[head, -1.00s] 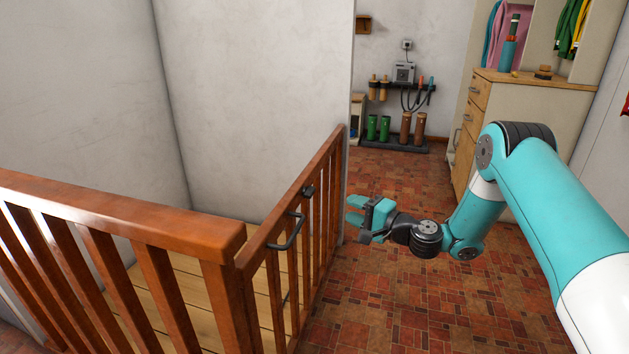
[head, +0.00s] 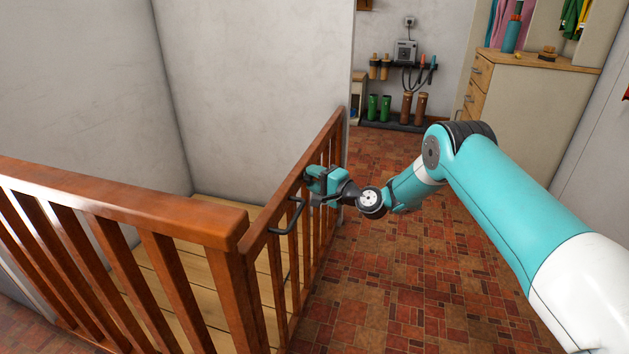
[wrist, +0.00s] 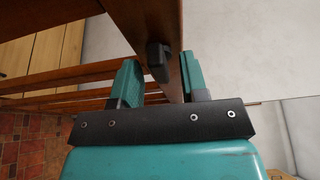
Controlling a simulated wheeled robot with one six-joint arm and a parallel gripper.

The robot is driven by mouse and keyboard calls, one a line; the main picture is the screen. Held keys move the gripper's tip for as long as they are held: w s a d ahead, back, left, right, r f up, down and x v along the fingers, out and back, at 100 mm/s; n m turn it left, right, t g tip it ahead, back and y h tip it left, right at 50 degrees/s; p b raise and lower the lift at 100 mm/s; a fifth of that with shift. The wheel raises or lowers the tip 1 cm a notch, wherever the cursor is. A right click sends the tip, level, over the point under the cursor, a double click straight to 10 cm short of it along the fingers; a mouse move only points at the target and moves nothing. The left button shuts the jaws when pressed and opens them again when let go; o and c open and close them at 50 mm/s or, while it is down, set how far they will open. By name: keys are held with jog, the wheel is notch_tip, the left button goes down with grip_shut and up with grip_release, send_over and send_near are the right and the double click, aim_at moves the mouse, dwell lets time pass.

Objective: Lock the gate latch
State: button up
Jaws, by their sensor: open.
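The wooden gate (head: 322,150) stands in line with the end of the wall, with a dark bar handle (head: 290,216) on its near side. The dark latch (wrist: 158,58) shows on the gate's wood in the wrist view, just ahead of and between my fingers. In the head view my gripper hides the latch. My gripper (head: 310,184) is at the gate's upper part, beyond the handle. It also shows in the wrist view (wrist: 158,80), with its two teal fingers apart and the latch not clasped. I cannot tell whether the fingers touch the wood.
A brown wooden railing (head: 120,200) runs across the front left. A white wall (head: 260,90) stands behind the gate. The tiled floor (head: 400,290) to the right is clear. Boots (head: 413,108) and a dresser (head: 530,90) stand farther back.

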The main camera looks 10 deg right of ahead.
grip_shut()
jog(key=shift+f+n+b, duration=0.15)
jog(key=shift+n+b, duration=0.15)
jog(key=shift+b, duration=0.15)
jog(key=n+g+y+b, duration=0.1)
jog(key=n+y+b, duration=0.1)
jog(key=n+b, duration=0.5)
jog(key=n+g+y+b, duration=0.1)
jog(key=n+y+b, duration=0.2)
jog(key=n+b, duration=0.4)
jog(key=n+y+b, duration=0.3)
jog(key=n+b, duration=0.4)
jog(key=b, duration=0.8)
jog(key=shift+w+d+f+n+g, duration=0.2)
jog(key=shift+w+f+n+g, duration=0.1)
jog(key=shift+f+g, duration=0.1)
jog(key=shift+r+n+y, duration=0.15)
jog(key=shift+n+y, duration=0.15)
